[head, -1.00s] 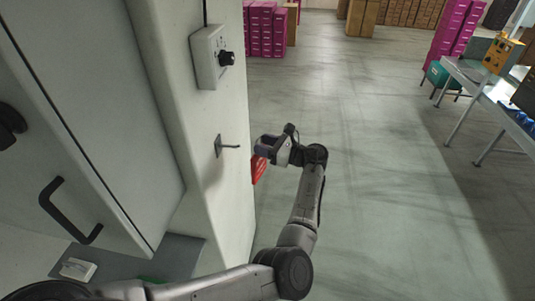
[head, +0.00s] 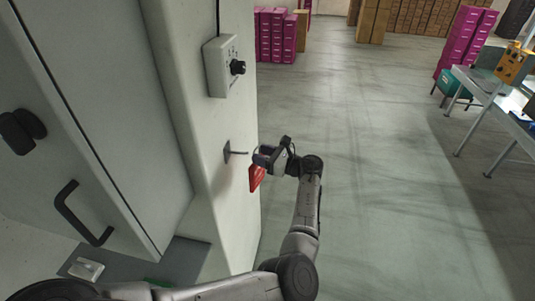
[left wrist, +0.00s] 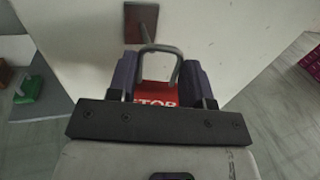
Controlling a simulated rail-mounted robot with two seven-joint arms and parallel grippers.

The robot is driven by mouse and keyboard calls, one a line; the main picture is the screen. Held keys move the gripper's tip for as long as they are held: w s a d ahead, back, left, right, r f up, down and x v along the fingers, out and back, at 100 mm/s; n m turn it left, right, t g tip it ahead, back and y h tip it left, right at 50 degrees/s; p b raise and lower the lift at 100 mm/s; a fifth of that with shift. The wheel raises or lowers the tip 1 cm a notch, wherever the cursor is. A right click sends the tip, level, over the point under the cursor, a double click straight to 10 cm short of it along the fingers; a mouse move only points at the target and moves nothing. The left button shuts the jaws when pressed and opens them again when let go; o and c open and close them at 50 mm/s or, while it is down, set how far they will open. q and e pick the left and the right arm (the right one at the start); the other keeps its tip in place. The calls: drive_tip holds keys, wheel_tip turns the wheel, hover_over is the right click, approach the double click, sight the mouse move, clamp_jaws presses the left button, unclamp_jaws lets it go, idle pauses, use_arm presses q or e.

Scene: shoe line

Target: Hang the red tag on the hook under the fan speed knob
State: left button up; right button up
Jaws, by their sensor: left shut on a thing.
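The red tag (head: 257,178) hangs below my left gripper (head: 262,158), which is shut on it just right of the hook. In the left wrist view, the tag (left wrist: 156,97), with white lettering, sits between the fingers of my left gripper (left wrist: 158,80), its grey wire loop standing up toward the wall. The metal hook (head: 237,153) sticks out from a plate on the pale wall, below the fan speed knob (head: 237,67). In the left wrist view, the hook (left wrist: 146,30) points at the loop's top; I cannot tell whether it passes through. My right gripper is out of view.
The knob's control box (head: 220,65) projects from the wall above the hook. A cabinet door with a black handle (head: 80,212) is at the left. Open floor (head: 390,200) lies right of my arm; a table (head: 500,95) stands farther right.

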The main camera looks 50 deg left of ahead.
sight(242, 153)
use_arm(q)
drive_tip(key=shift+s+a+f+p, duration=0.15)
drive_tip(key=shift+s+a+p, duration=0.55)
drive_tip(key=shift+s+a, duration=1.2)
drive_tip(key=shift+s+a+f, duration=0.35)
drive_tip(key=shift+a+f, duration=0.2)
drive_tip(key=shift+a, duration=0.1)
drive_tip(key=shift+f, duration=0.1)
drive_tip(key=o, duration=1)
